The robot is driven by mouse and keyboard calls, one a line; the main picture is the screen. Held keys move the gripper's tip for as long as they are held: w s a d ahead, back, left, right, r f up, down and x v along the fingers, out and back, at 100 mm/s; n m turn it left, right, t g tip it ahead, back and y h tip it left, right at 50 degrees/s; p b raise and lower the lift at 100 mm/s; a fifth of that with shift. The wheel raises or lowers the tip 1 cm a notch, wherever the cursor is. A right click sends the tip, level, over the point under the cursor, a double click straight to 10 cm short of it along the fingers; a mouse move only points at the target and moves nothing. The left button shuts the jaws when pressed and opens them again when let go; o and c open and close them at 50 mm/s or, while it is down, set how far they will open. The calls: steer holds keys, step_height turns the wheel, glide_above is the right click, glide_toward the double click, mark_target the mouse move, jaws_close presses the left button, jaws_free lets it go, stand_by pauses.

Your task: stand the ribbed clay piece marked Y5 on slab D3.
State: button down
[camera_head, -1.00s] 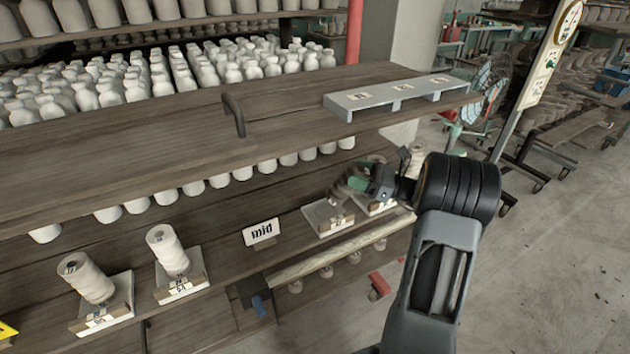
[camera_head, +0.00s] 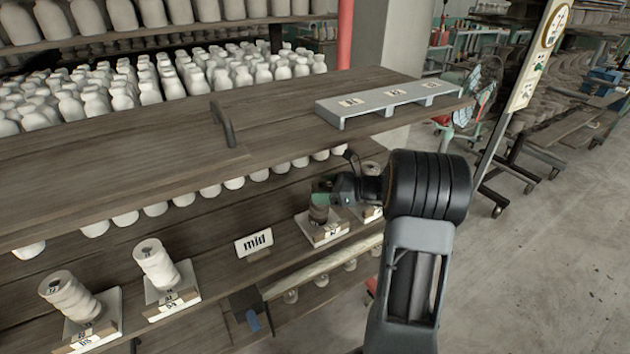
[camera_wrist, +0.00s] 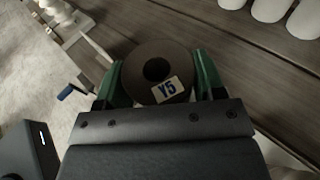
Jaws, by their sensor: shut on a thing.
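The ribbed clay piece marked Y5 is dark, with a round hole in its top; its label faces the wrist camera (camera_wrist: 136,82). My gripper (camera_wrist: 157,78) is shut on it, one green-padded finger on each side. In the head view my gripper (camera_head: 322,197) holds the piece (camera_head: 318,214) upright over a pale slab (camera_head: 332,231) right of the "mid" sign. The piece's foot seems to be at the slab's top; I cannot tell whether it touches. The slab's label is too small to read.
Pale ribbed pieces stand on the slabs marked D5 (camera_head: 107,328) and D4 (camera_head: 187,284) at left. Another pale piece (camera_head: 372,171) stands just right, partly behind my wrist. The upper shelf board (camera_head: 150,160) overhangs this shelf. The "mid" sign (camera_head: 254,243) stands left of the slab.

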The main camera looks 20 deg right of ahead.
steer(key=shift+w+a+r+h+p, duration=0.25)
steer(key=shift+a+r+h+p, duration=0.05)
steer(key=shift+r, duration=0.2)
steer(key=shift+f+b, duration=0.5)
steer(key=shift+f, duration=0.15)
steer(key=shift+c, duration=1.1)
jaws_free()
